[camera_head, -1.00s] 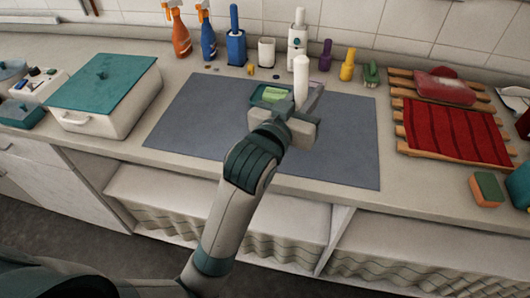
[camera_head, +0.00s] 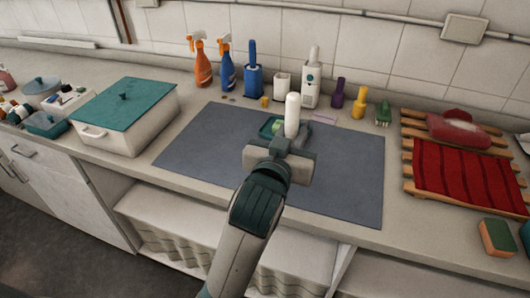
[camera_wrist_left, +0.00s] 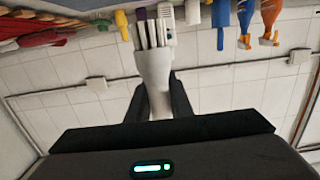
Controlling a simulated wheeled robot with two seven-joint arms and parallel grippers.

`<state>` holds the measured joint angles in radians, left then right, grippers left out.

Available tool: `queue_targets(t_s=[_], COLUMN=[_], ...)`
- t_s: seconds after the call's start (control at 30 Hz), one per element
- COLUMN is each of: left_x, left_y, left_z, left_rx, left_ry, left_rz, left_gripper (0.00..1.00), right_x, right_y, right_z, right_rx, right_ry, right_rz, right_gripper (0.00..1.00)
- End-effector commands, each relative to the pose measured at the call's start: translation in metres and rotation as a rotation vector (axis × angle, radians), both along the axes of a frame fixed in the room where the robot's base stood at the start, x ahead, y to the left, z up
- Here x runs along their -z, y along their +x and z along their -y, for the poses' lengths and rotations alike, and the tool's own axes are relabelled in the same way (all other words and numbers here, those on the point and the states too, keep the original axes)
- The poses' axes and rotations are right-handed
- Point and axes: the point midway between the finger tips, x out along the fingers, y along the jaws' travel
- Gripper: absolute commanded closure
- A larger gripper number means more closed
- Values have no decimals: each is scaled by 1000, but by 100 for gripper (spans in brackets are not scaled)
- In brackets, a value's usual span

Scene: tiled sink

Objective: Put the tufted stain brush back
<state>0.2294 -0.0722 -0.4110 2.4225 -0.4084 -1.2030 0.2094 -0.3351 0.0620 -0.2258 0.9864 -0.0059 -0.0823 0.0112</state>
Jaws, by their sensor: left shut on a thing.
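My left gripper (camera_head: 282,155) is shut on the tufted stain brush (camera_head: 292,116), a white brush held above the grey mat. In the head view its rounded white part stands upright above the jaws. In the left wrist view the brush (camera_wrist_left: 153,72) shows between the two dark fingers (camera_wrist_left: 153,105), with pale tufts at its far end. A white open cup (camera_head: 281,86) stands at the back, between the blue holder and a white bottle; it looks empty, though its inside is hard to see. My right gripper is not in view.
The grey mat (camera_head: 215,150) is mostly clear. A green tray (camera_head: 266,126) lies behind the gripper, partly hidden. Along the back stand spray bottles (camera_head: 227,66), a blue holder (camera_head: 253,82), a white bottle (camera_head: 311,85), and purple (camera_head: 338,95) and yellow (camera_head: 359,104) items. A red cloth (camera_head: 465,178) lies right.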

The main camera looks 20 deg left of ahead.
Motion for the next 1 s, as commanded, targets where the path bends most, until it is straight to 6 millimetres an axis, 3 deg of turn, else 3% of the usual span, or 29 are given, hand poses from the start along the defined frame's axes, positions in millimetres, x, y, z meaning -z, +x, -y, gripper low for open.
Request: queue_targets(t_s=[0.6, 1.0], left_x=[60, 64], left_y=[62, 66], left_z=[-80, -85], left_rx=[-2, 1], left_ry=[3, -1], left_rz=[-2, 0], left_gripper=[100, 100], right_x=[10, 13], right_y=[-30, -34], right_z=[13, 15], right_rx=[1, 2], right_ry=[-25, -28], right_rz=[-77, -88], right_gripper=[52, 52])
